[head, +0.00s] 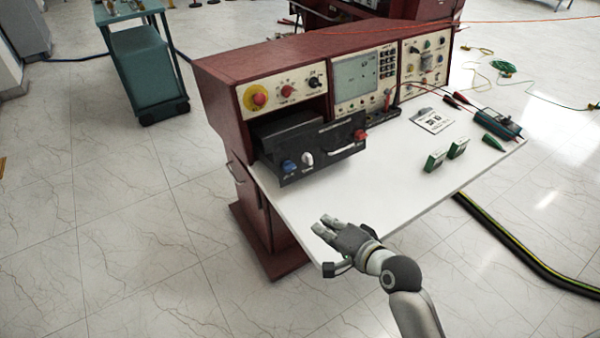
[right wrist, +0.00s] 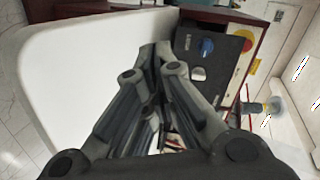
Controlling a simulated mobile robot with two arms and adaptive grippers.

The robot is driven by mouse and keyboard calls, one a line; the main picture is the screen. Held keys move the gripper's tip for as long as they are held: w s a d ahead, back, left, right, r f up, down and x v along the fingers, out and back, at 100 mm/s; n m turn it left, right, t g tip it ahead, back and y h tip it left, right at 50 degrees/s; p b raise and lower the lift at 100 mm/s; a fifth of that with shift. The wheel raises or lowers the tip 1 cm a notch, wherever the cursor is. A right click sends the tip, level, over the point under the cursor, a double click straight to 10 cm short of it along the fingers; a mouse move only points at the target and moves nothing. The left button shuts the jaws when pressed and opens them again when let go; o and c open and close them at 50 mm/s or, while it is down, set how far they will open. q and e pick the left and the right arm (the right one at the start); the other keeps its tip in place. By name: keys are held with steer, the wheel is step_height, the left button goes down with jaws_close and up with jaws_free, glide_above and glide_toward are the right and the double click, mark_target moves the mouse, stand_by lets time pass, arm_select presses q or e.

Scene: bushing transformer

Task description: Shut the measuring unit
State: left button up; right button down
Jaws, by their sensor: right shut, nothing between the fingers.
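The measuring unit (head: 318,150) is a black drawer-like unit that sticks out of the red console's lower left bay, above the white worktop. Its front panel carries a blue knob, a white knob and a red knob. It also shows in the right wrist view (right wrist: 220,65), ahead of the fingers. My right gripper (head: 325,224) is over the front left edge of the worktop, in front of the unit and apart from it. Its fingers are together and empty; they also show in the right wrist view (right wrist: 160,52). My left gripper is not in view.
The red console (head: 270,55) has a yellow and red button, a screen and switches. Green boxes (head: 446,156), a white card (head: 432,120) and a meter (head: 497,123) lie on the worktop (head: 370,195). A teal cart (head: 140,65) stands at the back left. A striped cable runs along the floor at right.

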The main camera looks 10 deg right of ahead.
steer(key=w+d+r+m+t, duration=0.1)
steer(key=w+r+m+t, duration=0.1)
steer(key=w+r+m, duration=0.25)
steer(key=x, duration=1.3)
steer(key=shift+a+r+n+p, duration=0.2)
steer(key=shift+n+p, duration=0.1)
steer(key=shift+n, duration=0.15)
steer(key=shift+w+f, duration=0.1)
